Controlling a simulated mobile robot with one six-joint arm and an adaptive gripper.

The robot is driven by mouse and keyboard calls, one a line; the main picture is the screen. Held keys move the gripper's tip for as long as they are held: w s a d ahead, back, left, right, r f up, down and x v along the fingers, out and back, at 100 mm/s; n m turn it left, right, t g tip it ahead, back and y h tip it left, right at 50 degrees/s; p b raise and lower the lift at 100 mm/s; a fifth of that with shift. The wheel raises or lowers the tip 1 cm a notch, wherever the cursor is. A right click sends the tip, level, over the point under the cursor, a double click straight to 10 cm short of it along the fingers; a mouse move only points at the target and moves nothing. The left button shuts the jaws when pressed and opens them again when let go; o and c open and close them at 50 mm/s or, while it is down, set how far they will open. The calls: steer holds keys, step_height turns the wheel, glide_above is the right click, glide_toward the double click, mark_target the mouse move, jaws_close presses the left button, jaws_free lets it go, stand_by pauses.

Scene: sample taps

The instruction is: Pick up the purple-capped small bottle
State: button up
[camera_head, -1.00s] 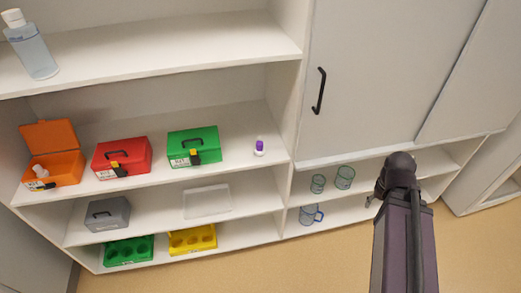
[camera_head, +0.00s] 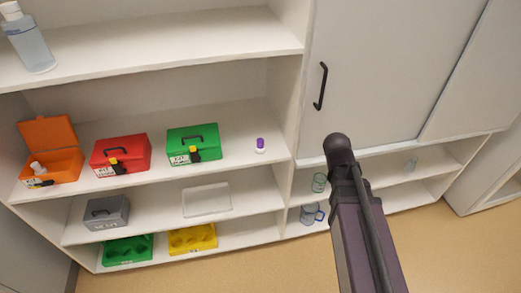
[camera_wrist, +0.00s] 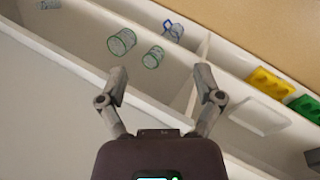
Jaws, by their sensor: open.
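The purple-capped small bottle (camera_head: 260,145) stands upright on the middle shelf in the head view, to the right of the green box.
A green box (camera_head: 194,144), a red box (camera_head: 121,154) and an open orange box (camera_head: 52,167) share the bottle's shelf. An upright divider (camera_head: 287,112) separates this shelf from the cabinet door (camera_head: 395,65). Green glasses (camera_wrist: 122,42) and a blue mug (camera_wrist: 173,31) stand on lower shelves.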

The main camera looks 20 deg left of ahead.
steer(key=a+r+n+t+b, duration=0.2)
steer(key=a+n+t, duration=0.2)
steer(key=a+n, duration=0.7)
steer(key=a+r+n+t+b, duration=0.1)
steer(key=a+n+t, duration=0.4)
steer(key=a+n, duration=0.6)
steer(key=s+a+r, duration=0.1)
steer(key=a, duration=1.2)
steer(key=shift+r+n+y+b, duration=0.25)
steer(key=shift+n+y+b, duration=0.05)
steer(key=shift+b, duration=0.05)
steer(key=shift+w, duration=0.1)
steer(key=b, duration=0.4)
glide_toward(261, 140)
steer(key=x, duration=0.4)
steer(key=shift+a+f, duration=0.1)
steer(key=shift+a, duration=0.05)
steer(key=shift+w+f, duration=0.1)
steer(key=shift+w, duration=0.2)
